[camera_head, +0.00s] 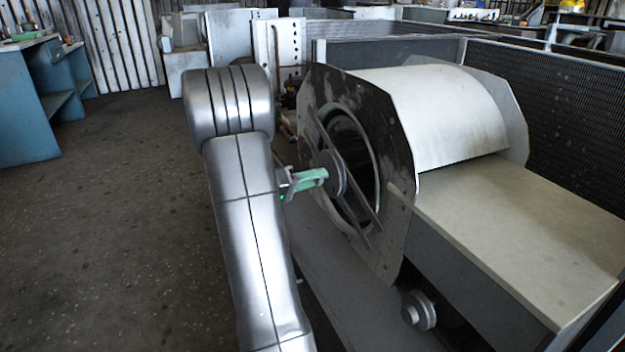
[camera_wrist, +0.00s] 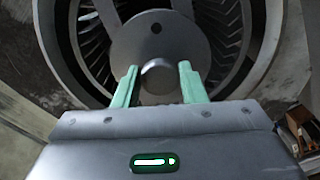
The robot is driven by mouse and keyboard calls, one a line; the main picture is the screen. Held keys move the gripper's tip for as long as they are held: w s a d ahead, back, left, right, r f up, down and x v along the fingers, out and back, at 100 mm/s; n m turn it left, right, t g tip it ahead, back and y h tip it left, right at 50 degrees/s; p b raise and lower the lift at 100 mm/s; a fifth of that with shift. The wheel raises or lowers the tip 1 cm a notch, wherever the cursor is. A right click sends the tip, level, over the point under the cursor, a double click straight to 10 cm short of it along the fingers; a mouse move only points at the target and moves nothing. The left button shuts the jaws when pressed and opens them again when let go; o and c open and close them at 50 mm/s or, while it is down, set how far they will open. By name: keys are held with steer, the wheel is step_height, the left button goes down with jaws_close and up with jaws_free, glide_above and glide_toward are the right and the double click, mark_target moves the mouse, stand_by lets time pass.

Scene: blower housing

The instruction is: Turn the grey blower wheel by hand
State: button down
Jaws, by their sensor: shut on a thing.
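The grey blower wheel shows in the wrist view as a round grey disc (camera_wrist: 185,40) with a hole near its top and a short round hub (camera_wrist: 158,76) at its middle. Dark fins ring it inside the housing opening. In the head view the disc (camera_head: 338,163) sits at the side opening of the blower housing (camera_head: 395,125). My gripper (camera_head: 322,176) reaches it from the left. In the wrist view its green fingers (camera_wrist: 158,84) stand on either side of the hub, shut on it. The hub's far end is hidden.
Slanted bars (camera_head: 345,165) cross the housing opening close to my gripper. A smaller pulley (camera_head: 418,310) lies lower right. A beige duct panel (camera_head: 520,225) runs right of the housing. Open floor (camera_head: 110,220) lies left, with a blue bench (camera_head: 25,105) beyond.

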steer(key=shift+f, duration=0.1)
steer(key=c, duration=0.9)
jaws_free()
steer(key=p+v, duration=0.3)
steer(key=v, duration=1.1)
steer(key=shift+d, duration=0.1)
steer(key=b+x, duration=0.3)
steer(key=x, duration=1)
steer(key=shift+w+d, duration=0.15)
steer(key=shift+d, duration=0.2)
